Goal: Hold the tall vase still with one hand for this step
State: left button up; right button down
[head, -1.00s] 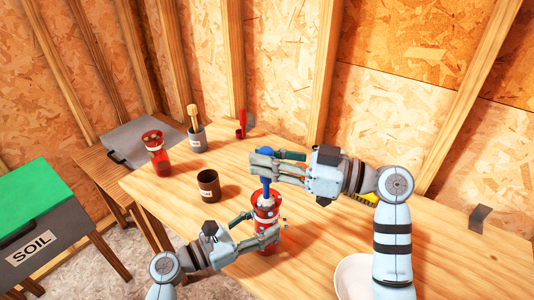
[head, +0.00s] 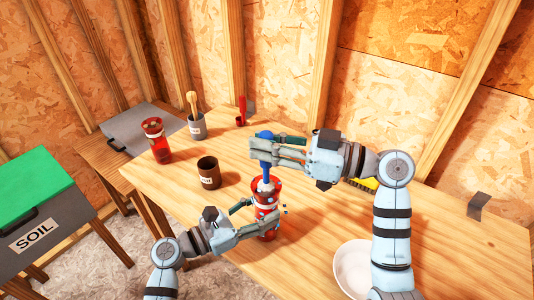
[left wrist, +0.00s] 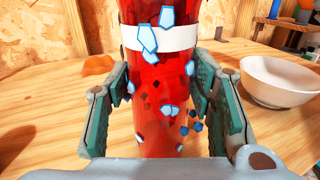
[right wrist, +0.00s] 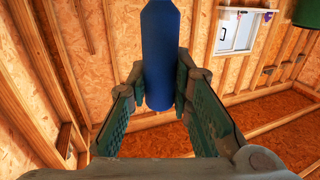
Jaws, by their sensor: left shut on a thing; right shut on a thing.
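The tall vase (head: 266,208) is red with a white band and pale blue flecks, upright on the workbench. My left gripper (head: 254,218) is shut on it from the near left side. In the left wrist view the vase (left wrist: 165,75) stands between the two fingers, with blue flecks on its band and lower body. My right gripper (head: 262,150) is shut on the blue handle of a brush (head: 265,165) above the vase. The brush's pale lower end is at the vase's mouth; how far it reaches inside is hidden. The blue handle (right wrist: 160,60) fills the right wrist view's finger gap.
A white bowl (head: 352,262) sits at the near right. A green-lidded soil bin (head: 40,205) stands far left.

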notch_tip(320, 180, up, 9)
jog(key=shift+r, duration=0.1)
dwell(0.4)
dwell(0.6)
pick_arm(q)
jog(key=o, duration=1)
jog(key=v, duration=1.2)
jog(key=shift+f, duration=0.1)
